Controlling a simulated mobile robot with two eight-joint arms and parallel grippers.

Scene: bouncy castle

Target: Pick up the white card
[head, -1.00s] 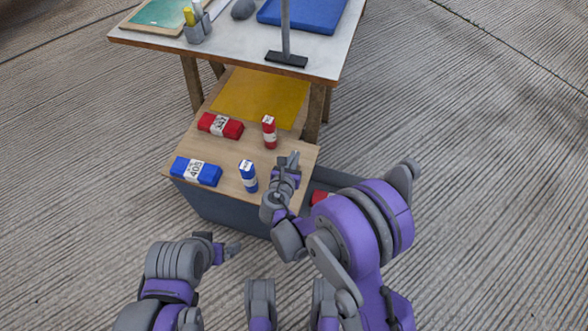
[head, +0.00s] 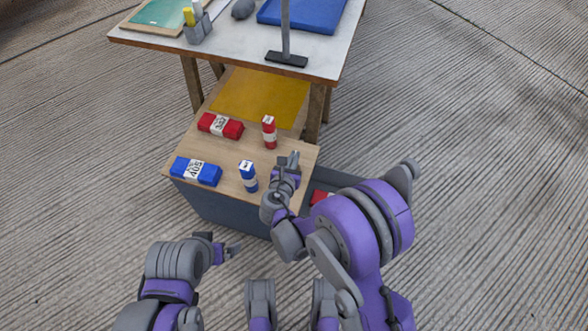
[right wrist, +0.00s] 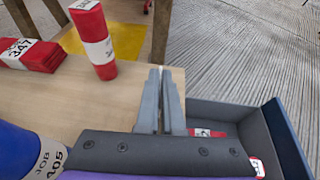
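I cannot make out a separate loose white card. White printed bands show on a lying red bundle (head: 228,127), a standing red bundle (head: 269,138), a lying blue bundle (head: 207,174) and a standing blue bundle (head: 249,182). My right gripper (head: 291,160) is over the right edge of the wooden top, right of the standing blue bundle. In the right wrist view its fingers (right wrist: 162,72) lie close together with only a thin line between them, and no held thing shows. My left gripper (head: 230,251) is low, in front of the unit; its finger gap is unclear.
A grey open bin (right wrist: 235,115) beside the wooden top (head: 225,158) holds a red thing (right wrist: 203,132) with white on it, partly hidden. A yellow mat (head: 258,98) lies behind the bundles. A higher table (head: 235,55) carries a blue tray (head: 305,14) and a dark stand (head: 286,59).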

